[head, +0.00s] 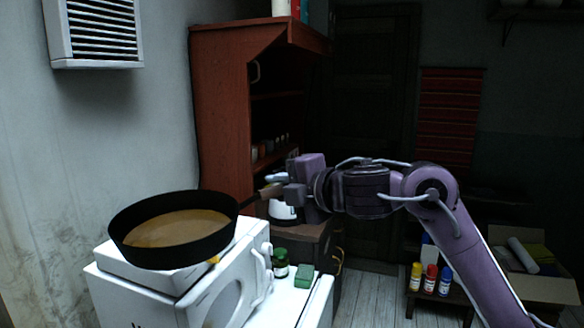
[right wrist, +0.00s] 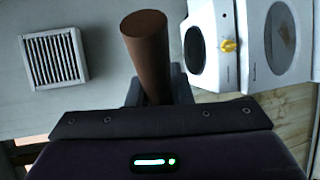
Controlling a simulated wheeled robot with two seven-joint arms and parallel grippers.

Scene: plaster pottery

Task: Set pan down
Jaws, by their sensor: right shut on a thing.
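The black pan (head: 130,242), with a tan-brown inside, sits level over a white hot plate (head: 150,275) with a yellow knob. I cannot tell whether it touches the plate. My right gripper (head: 274,191) is shut on the pan's brown handle, to the right of the pan. In the right wrist view the handle (right wrist: 147,55) sticks up from my jaws, and the pan's body does not show. That view also shows the hot plate (right wrist: 197,17) with a dark round burner. My left gripper is not in view.
The hot plate stands on a white machine (head: 238,285) with a round door. A green-capped jar (head: 280,264) and a green block (head: 304,276) stand beside it. A red-brown cabinet (head: 222,110) rises behind. Several bottles (head: 430,280) and an open box (head: 545,288) are at the right.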

